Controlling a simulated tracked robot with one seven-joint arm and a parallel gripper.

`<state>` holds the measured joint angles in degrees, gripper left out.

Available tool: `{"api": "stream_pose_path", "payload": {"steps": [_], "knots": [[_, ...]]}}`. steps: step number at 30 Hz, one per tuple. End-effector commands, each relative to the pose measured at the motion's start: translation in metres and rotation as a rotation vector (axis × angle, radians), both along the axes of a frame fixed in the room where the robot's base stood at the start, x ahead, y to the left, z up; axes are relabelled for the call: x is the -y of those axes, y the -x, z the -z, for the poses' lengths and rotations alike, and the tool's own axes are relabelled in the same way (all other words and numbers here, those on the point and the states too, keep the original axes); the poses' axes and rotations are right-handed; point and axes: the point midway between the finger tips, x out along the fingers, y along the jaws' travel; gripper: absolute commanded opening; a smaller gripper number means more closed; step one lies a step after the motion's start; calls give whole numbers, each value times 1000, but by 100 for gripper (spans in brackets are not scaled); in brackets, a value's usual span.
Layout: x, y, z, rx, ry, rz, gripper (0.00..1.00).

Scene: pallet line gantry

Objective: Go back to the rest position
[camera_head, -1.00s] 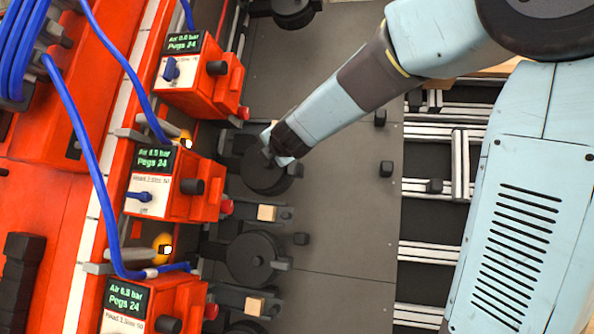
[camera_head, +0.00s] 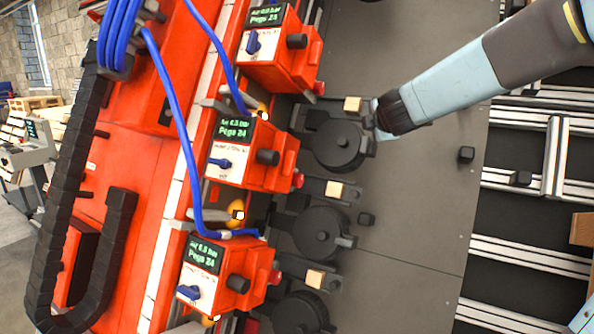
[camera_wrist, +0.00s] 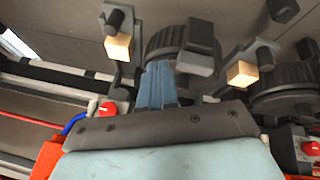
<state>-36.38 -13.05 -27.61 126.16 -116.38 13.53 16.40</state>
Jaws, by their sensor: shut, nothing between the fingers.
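My gripper (camera_head: 378,118) is at the end of my light blue and dark arm, which reaches in from the upper right of the head view. It is close to the right edge of a round dark drum (camera_head: 338,146); I cannot tell whether it touches. In the wrist view the blue fingers of my gripper (camera_wrist: 157,72) are together with nothing between them. They point toward a ribbed dark wheel (camera_wrist: 180,45) and a grey block beside it.
Orange-red units with green-lit displays (camera_head: 236,130) line the left, with blue hoses (camera_head: 182,130) looping over them. More drums (camera_head: 320,234) and small wooden blocks (camera_head: 335,190) stand along the dark plate. The dark plate (camera_head: 415,210) right of the drums is mostly clear.

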Motion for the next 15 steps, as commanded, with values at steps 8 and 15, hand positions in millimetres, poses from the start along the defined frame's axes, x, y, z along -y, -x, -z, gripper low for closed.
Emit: {"api": "stream_pose_path", "payload": {"steps": [8, 15], "knots": [[65, 61, -2, -10, -324, 325, 0], [96, 127, 17, -75, -587, 590, 0]]}}
